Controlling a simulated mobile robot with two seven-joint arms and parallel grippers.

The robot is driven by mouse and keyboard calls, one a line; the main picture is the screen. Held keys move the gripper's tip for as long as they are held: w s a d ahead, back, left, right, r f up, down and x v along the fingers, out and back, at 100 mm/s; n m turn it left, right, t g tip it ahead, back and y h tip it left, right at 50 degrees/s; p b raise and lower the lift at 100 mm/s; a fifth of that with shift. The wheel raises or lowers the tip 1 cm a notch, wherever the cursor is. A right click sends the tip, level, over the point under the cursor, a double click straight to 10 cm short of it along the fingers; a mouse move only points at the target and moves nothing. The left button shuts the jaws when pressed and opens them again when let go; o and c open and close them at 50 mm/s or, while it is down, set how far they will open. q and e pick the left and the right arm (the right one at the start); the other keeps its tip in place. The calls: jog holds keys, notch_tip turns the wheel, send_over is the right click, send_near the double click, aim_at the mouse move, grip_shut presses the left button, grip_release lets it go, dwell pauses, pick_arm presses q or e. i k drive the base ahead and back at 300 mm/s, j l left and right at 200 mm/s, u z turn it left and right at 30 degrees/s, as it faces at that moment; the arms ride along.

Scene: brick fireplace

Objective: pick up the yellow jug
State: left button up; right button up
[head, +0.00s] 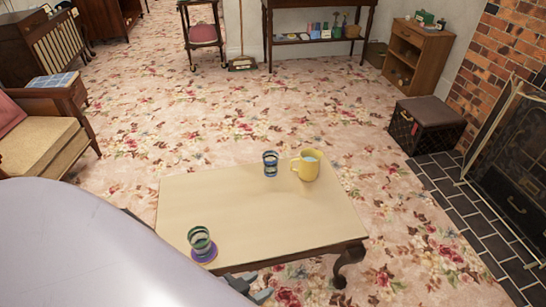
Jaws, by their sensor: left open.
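The yellow jug (310,170) stands upright near the far right corner of the low wooden table (245,220). Its handle points left, and a pale blue patch shows in its mouth. My left gripper (254,290) shows only partly at the bottom of the head view, at the table's near edge. It is open, well apart from the jug. The large pale surface of my left arm hides the near left part of the scene. My right gripper is not in view.
A striped glass (270,164) stands just left of the jug. Another striped glass (199,240) stands on a purple coaster (205,254) near the table's front edge. The middle of the tabletop is clear. An armchair (35,140) is left, and a fireplace (515,150) is right.

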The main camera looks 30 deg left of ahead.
aim_at(308, 168)
jog(key=i+u, duration=0.15)
jog(key=u, duration=0.25)
jog(key=i+l+u, duration=0.1)
jog(key=u, duration=0.3)
jog(key=i+l+u, duration=0.1)
jog(key=u, duration=0.3)
jog(key=i+l+u, duration=0.15)
jog(key=u, duration=0.25)
jog(key=i+l+u, duration=0.25)
jog(key=u, duration=0.15)
